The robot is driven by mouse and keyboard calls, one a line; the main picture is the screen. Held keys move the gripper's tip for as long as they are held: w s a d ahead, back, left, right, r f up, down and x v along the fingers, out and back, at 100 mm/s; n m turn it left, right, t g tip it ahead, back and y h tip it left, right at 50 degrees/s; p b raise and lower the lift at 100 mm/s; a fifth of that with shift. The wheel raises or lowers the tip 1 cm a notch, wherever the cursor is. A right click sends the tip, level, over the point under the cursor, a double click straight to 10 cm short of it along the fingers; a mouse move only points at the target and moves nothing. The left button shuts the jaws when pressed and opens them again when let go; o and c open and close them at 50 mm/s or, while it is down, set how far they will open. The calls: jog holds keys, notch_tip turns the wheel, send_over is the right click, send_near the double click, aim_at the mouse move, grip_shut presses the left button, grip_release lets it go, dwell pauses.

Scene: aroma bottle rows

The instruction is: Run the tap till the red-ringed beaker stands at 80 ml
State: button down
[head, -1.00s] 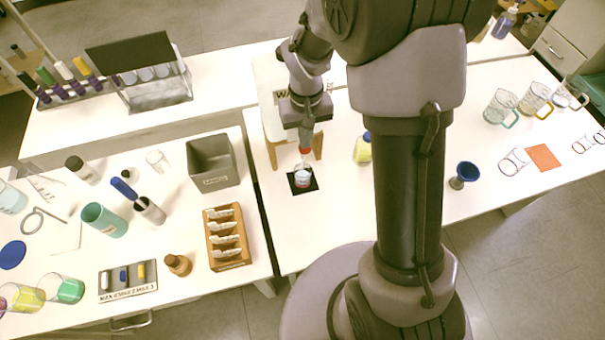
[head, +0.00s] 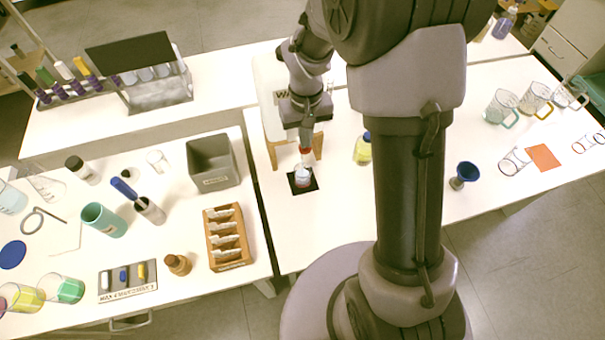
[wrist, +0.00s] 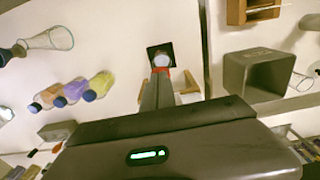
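A small clear beaker (head: 302,179) stands on a black square mat (head: 311,185) on the middle bench; pale bluish liquid seems to be in it, but its level and marks are too small to read. The beaker also shows from above in the wrist view (wrist: 163,60). A red part (head: 307,152), apparently the tap's handle, is just above it and hides part of it. My gripper (head: 306,146) points down with its fingers close together, tips at the red part. The red part also lies at the fingertips in the wrist view (wrist: 163,71). The tap's spout is hidden.
A wooden stand (head: 271,150) with a tank labelled "WA…" (head: 268,80) is behind my gripper. A yellow bottle (head: 363,150) and a blue funnel (head: 464,174) stand to the right. A grey bin (head: 213,165) and card rack (head: 228,240) are on the left bench.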

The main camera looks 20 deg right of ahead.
jog(key=shift+r+p, duration=0.45)
jog(key=shift+r, duration=0.15)
notch_tip(320, 180, up, 7)
jog(key=p, duration=0.5)
jog(key=s+a+r+m+t+y+b, duration=0.1)
jog(key=s+a+r+m+t+b, duration=0.1)
jog(key=s+b, duration=0.5)
jog(key=s+a+r+m+t+y+b, duration=0.1)
jog(key=s+a+r+m+t+b, duration=0.1)
jog(key=s+b, duration=0.5)
jog(key=s+t, duration=0.1)
jog(key=s, duration=0.4)
jog(key=shift+r+t, duration=0.4)
